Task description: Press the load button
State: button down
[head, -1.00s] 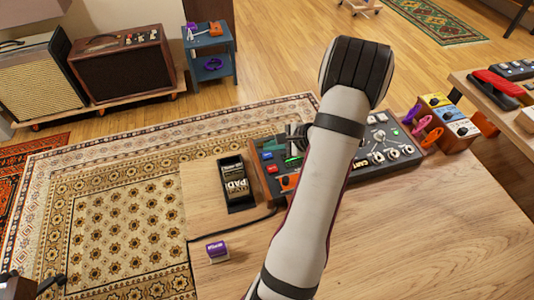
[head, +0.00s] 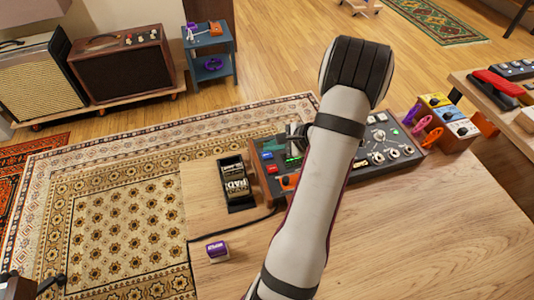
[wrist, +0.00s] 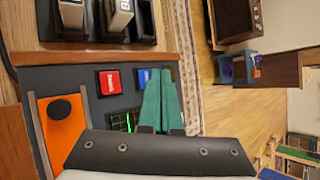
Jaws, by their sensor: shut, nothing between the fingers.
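The dark control unit (head: 400,170) with wooden ends stands on the table, partly hidden by my arm. A blue button (head: 267,155) and a red button (head: 271,169) sit near its left end. In the wrist view the red button (wrist: 109,83) is clear of my gripper, and the blue button (wrist: 118,76) lies just left of the fingertips. Their labels are too small to read. My gripper (wrist: 161,72) is shut and empty, its green fingers over the panel beside the blue button. I cannot tell whether the tips touch anything. In the head view the arm hides most of it.
A black holder (head: 238,207) with cartridges stands left of the unit. A small purple block (head: 217,250) lies in front, by a cable. An orange panel with a black knob (wrist: 62,110) is near the gripper. Coloured pedals (head: 448,115) stand at right. The table's front right is bare.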

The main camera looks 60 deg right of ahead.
aim_at(271, 156)
jog(key=shift+f, duration=0.4)
jog(key=shift+f, duration=0.5)
dwell(0.5)
jog(key=shift+r, duration=0.95)
jog(key=shift+r, duration=2.5)
